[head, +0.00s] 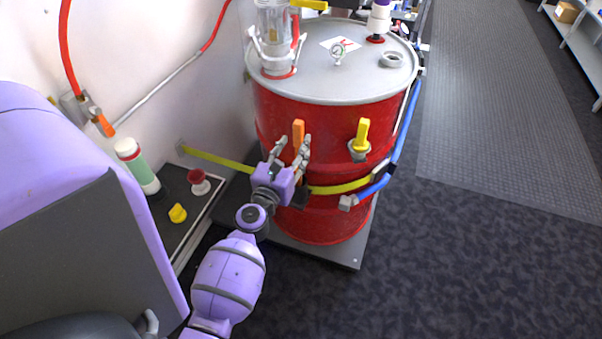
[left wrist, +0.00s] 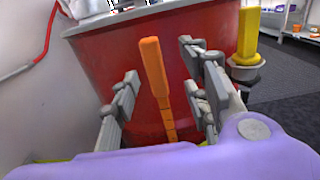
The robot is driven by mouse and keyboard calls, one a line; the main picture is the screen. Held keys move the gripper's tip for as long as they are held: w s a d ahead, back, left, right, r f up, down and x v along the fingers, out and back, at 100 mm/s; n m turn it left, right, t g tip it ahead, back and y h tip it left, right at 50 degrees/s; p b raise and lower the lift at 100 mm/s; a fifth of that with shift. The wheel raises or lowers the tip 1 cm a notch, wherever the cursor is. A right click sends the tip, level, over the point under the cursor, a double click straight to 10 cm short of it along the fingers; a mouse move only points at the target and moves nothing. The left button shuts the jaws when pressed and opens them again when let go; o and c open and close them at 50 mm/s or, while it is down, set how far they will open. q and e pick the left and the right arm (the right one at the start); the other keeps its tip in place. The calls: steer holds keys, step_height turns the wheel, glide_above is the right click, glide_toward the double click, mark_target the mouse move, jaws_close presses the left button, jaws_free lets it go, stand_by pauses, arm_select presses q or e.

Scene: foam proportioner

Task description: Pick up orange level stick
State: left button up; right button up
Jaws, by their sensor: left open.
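The orange level stick (head: 298,131) stands upright against the front of the red drum (head: 330,116). In the left wrist view the orange stick (left wrist: 155,72) rises between the two fingers, leaning slightly left, with its lower end running down in front of the drum. My left gripper (head: 291,147) is open at the drum's front, with its fingers on either side of the stick. In the left wrist view the gripper (left wrist: 160,88) shows gaps on both sides of the stick; no contact is visible. My right gripper does not show.
A yellow-handled valve (head: 362,135) sticks out of the drum right of the stick. A yellow strap (head: 340,187) and a blue hose (head: 400,140) run around the drum. A low tray (head: 181,220) with a bottle (head: 138,165) is at left. Open floor (head: 480,250) lies right.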

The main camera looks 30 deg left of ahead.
mark_target(297, 137)
arm_select(q)
steer(key=x, duration=0.6)
steer(key=shift+w+a+f, duration=0.15)
steer(key=shift+a+f, duration=0.25)
steer(key=shift+c, duration=0.3)
jaws_close()
